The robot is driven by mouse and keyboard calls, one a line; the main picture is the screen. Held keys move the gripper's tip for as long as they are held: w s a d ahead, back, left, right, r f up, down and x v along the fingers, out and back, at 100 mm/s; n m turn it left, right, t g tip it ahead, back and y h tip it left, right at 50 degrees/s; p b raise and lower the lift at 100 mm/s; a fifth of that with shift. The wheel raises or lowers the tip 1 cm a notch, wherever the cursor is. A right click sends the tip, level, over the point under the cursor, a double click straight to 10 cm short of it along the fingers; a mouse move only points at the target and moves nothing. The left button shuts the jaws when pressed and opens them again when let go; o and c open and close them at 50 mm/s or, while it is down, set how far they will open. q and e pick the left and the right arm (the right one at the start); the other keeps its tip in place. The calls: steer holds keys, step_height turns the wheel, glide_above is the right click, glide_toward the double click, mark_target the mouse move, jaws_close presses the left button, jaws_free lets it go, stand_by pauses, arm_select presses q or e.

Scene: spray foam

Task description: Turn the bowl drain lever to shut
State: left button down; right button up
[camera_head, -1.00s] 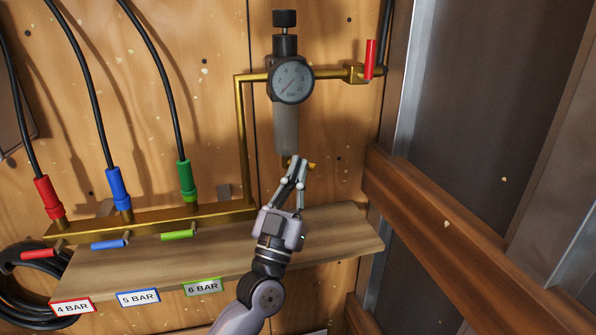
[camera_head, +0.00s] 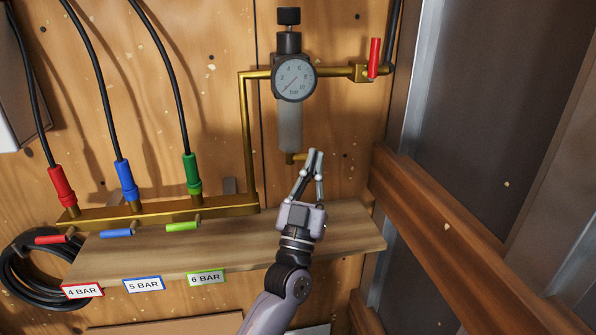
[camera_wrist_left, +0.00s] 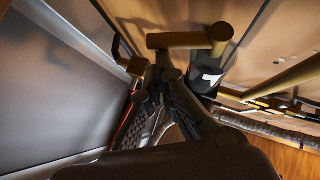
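The bowl drain lever (camera_head: 295,157) is a short brass piece under the grey bowl (camera_head: 289,127) of the regulator. It points right, and its outer end is partly hidden by my left gripper (camera_head: 315,154). In the left wrist view the lever (camera_wrist_left: 182,40) lies across, just beyond the fingertips of my left gripper (camera_wrist_left: 166,68). The fingers converge and look shut, with nothing seen between them. The tips are at the lever's free end; I cannot tell whether they touch it. My right gripper is not in view.
A round gauge (camera_head: 294,79) is on the regulator, with a red valve handle (camera_head: 374,57) at upper right. A wooden shelf (camera_head: 335,238) lies below. A brass manifold (camera_head: 160,213) with several hoses is at left. A wooden beam (camera_head: 440,230) bounds the right.

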arm_select(q)
steer(key=shift+w+d, duration=0.45)
steer(key=shift+w, duration=0.1)
stand_by(0.4)
